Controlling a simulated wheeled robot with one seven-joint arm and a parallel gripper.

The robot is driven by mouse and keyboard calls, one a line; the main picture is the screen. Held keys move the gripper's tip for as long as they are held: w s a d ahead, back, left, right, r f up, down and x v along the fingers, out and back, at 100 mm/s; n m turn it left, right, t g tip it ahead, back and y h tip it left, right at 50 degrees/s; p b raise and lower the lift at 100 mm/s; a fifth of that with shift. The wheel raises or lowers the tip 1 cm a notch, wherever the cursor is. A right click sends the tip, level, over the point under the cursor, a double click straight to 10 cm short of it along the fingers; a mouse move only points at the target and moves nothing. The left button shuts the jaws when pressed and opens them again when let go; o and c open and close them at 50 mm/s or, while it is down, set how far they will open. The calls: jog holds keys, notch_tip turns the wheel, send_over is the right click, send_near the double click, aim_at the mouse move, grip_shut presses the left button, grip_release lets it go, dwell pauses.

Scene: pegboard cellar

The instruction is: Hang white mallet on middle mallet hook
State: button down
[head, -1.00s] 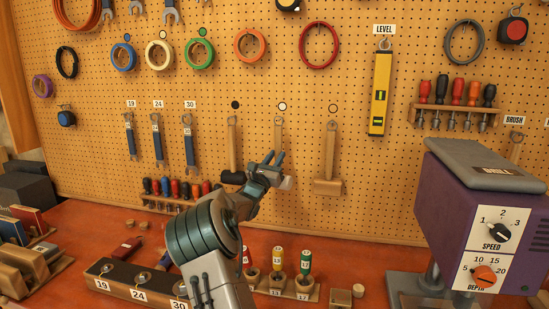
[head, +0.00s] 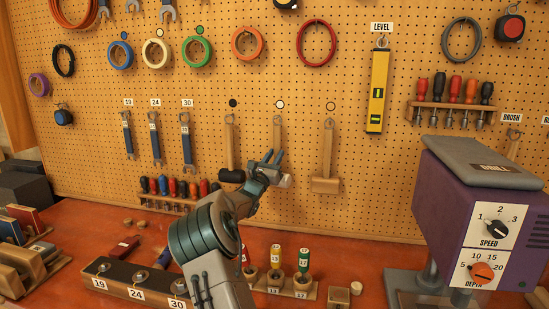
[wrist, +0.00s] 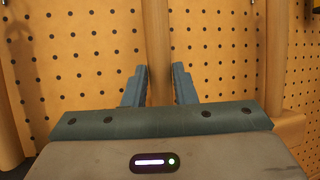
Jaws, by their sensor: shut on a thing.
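The white mallet hangs upright at the middle place, its wooden handle (head: 278,134) below a white-marked spot (head: 280,104) on the pegboard. Its pale head (head: 286,181) shows partly beside my gripper (head: 270,160). In the wrist view the handle (wrist: 158,45) runs upright between the two fingers of my gripper (wrist: 158,88), which is shut on it. The handle's top is close to the board at hook height. I cannot tell whether its loop is over the middle hook. The lower handle is hidden by my gripper.
A black-headed mallet (head: 231,175) hangs close on the left and a wooden mallet (head: 325,184) on the right. Below are a screwdriver rack (head: 165,203) and a block of colored-handled tools (head: 290,284). A purple drill press (head: 475,220) stands at right.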

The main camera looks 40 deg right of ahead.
jog(key=shift+r, duration=0.1)
jog(key=c, duration=1.1)
grip_release()
jog(key=shift+s+a+f, duration=0.15)
jog(key=shift+a+f, duration=0.25)
jog(key=b+v, duration=0.4)
jog(key=v, duration=0.8)
jog(key=shift+s+a, duration=0.2)
jog(key=shift+a, duration=0.15)
